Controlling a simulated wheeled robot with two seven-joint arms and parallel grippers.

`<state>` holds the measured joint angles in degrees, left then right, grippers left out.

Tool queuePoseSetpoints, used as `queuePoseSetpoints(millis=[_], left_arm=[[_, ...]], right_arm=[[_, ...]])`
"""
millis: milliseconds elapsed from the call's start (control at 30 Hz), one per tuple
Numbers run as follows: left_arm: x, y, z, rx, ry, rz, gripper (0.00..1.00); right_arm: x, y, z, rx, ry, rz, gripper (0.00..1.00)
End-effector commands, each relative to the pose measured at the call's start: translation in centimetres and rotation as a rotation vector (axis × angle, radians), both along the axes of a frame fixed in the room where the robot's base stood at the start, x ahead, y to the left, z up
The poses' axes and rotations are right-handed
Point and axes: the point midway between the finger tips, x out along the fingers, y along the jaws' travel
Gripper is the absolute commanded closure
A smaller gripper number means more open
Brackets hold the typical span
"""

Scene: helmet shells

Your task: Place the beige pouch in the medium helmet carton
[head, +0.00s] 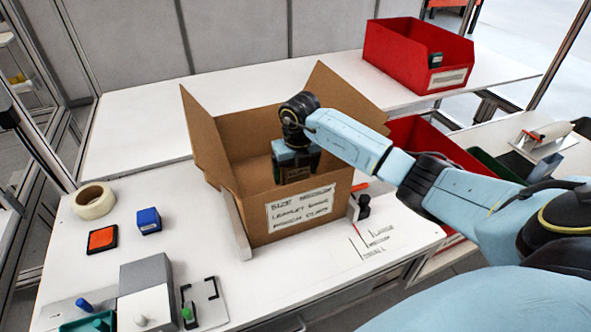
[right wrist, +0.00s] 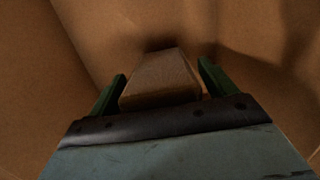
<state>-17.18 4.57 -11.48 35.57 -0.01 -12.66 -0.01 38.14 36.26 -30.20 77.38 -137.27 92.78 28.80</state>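The medium helmet carton (head: 254,222) is an open cardboard box with raised flaps and a handwritten "SIZE MEDIUM" label, standing on the white table. In the right wrist view, the green fingers (right wrist: 162,82) stand apart inside the carton. A beige block-like thing, seemingly the beige pouch (right wrist: 162,80), lies between them, close to the left finger with a small gap at the right. Its lower end is hidden by the gripper body. My left gripper is out of view.
A red bin (head: 400,60) stands at the back right, and another red bin (head: 425,135) is partly behind my right arm. A tape roll (head: 94,201), an orange pad (head: 102,239) and a blue block (head: 148,220) lie left of the carton. Grey fixtures (head: 147,285) stand front left.

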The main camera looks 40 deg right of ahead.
Motion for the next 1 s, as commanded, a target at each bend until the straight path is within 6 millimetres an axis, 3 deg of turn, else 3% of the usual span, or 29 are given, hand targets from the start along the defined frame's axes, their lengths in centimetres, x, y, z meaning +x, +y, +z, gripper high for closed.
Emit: queuePoseSetpoints(millis=[433,800,1000], left_arm=[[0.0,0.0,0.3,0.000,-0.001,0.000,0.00],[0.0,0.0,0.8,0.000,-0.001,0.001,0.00],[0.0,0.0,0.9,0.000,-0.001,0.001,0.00]], right_arm=[[0.0,0.0,1.0,0.000,-0.003,0.000,0.10],[-0.8,0.2,8.4,-0.001,-0.004,0.001,0.10],[-1.2,0.3,11.4,0.000,-0.002,0.001,0.10]])
